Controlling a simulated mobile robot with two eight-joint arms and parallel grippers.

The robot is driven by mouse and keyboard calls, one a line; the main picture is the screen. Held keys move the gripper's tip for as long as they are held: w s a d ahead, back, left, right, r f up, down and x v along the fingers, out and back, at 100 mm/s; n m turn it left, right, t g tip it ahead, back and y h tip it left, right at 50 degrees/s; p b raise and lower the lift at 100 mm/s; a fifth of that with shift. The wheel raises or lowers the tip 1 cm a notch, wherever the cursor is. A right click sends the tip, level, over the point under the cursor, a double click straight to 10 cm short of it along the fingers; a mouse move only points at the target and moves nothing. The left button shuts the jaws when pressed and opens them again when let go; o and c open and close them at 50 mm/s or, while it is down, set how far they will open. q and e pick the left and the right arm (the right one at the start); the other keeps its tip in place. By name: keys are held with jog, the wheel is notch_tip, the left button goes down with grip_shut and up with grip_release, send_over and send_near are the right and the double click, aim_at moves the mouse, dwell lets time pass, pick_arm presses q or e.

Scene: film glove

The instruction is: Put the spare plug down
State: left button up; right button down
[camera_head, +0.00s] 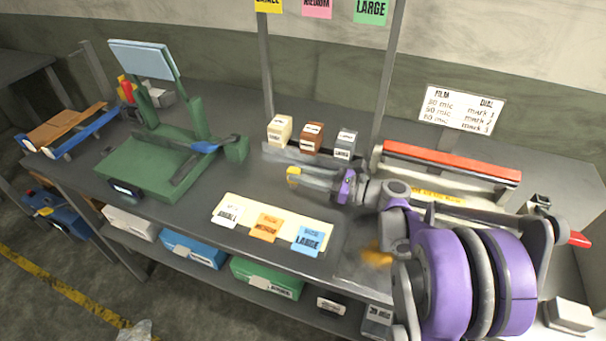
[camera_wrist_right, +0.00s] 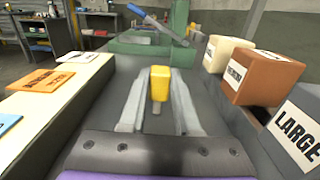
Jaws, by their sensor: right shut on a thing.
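My right gripper (camera_head: 296,177) reaches in from the right, low over the grey bench top (camera_head: 185,213). It is shut on a yellow plug (camera_head: 293,171), which sits at the fingertips. In the right wrist view the plug (camera_wrist_right: 160,83) stands between the two grey fingers (camera_wrist_right: 158,100), with a short grey stem below it. I cannot tell whether the plug touches the bench. My left gripper is not in view.
Cream (camera_head: 280,130), brown (camera_head: 311,137) and grey (camera_head: 343,145) blocks stand behind the gripper. A pale board (camera_head: 240,203) with size cards lies in front. A green machine (camera_head: 150,167) stands left, a red-topped sealer (camera_head: 450,164) right. Bare bench lies between machine and board.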

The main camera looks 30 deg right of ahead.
jog(key=shift+f, duration=0.15)
jog(key=c, duration=0.6)
grip_release()
jog(key=shift+s+d+r, duration=0.15)
jog(key=shift+d+r, duration=0.05)
jog(key=v, duration=1.1)
jog(key=shift+s+d, duration=0.15)
jog(key=shift+s, duration=0.1)
